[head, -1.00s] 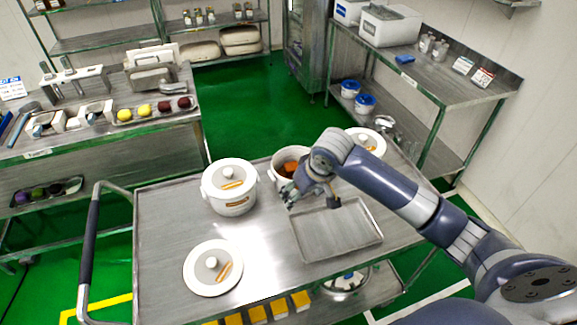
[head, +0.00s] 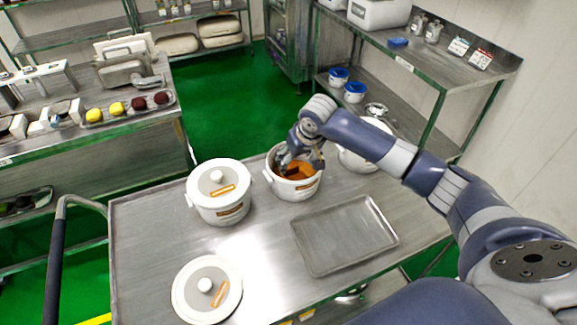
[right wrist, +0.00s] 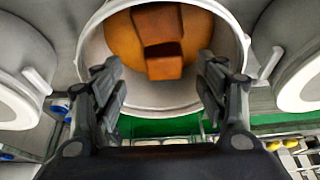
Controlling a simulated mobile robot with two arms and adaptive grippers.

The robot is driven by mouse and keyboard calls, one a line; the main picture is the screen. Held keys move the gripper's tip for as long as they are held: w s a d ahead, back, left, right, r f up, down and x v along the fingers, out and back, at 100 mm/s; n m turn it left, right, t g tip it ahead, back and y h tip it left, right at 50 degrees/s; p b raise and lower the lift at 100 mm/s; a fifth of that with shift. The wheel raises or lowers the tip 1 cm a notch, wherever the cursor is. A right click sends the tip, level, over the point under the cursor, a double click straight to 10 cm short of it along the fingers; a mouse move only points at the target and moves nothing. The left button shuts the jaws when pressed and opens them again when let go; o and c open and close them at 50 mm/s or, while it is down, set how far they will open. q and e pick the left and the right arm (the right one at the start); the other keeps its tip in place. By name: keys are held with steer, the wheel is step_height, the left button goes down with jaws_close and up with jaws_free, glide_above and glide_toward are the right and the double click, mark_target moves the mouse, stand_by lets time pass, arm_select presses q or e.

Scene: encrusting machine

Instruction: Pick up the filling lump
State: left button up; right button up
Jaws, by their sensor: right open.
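The filling lump is orange-brown and blocky. It lies in an open white pot (head: 296,188), on more orange filling, and shows in the right wrist view as the filling lump (right wrist: 160,40). My right gripper (head: 300,166) is over the pot's mouth, pointing down into it. In the right wrist view the right gripper (right wrist: 162,85) is open, its two fingers apart with the lump ahead between them. Nothing is between the fingertips. The gripper partly hides the filling in the head view. My left gripper does not show.
A lidded white pot (head: 219,205) stands left of the open one, another lidded pot (head: 357,160) right behind it. A loose lid (head: 200,300) and an empty metal tray (head: 345,240) lie in front on the steel cart.

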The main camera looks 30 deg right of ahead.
mark_target(291, 167)
steer(key=x, duration=0.1)
steer(key=p+x, duration=0.1)
steer(key=x, duration=0.2)
steer(key=shift+w+a+f, duration=0.1)
steer(key=shift+a+f, duration=0.1)
steer(key=shift+a, duration=0.05)
steer(key=shift+w+f, duration=0.15)
steer(key=shift+f, duration=0.25)
steer(key=c, duration=1.2)
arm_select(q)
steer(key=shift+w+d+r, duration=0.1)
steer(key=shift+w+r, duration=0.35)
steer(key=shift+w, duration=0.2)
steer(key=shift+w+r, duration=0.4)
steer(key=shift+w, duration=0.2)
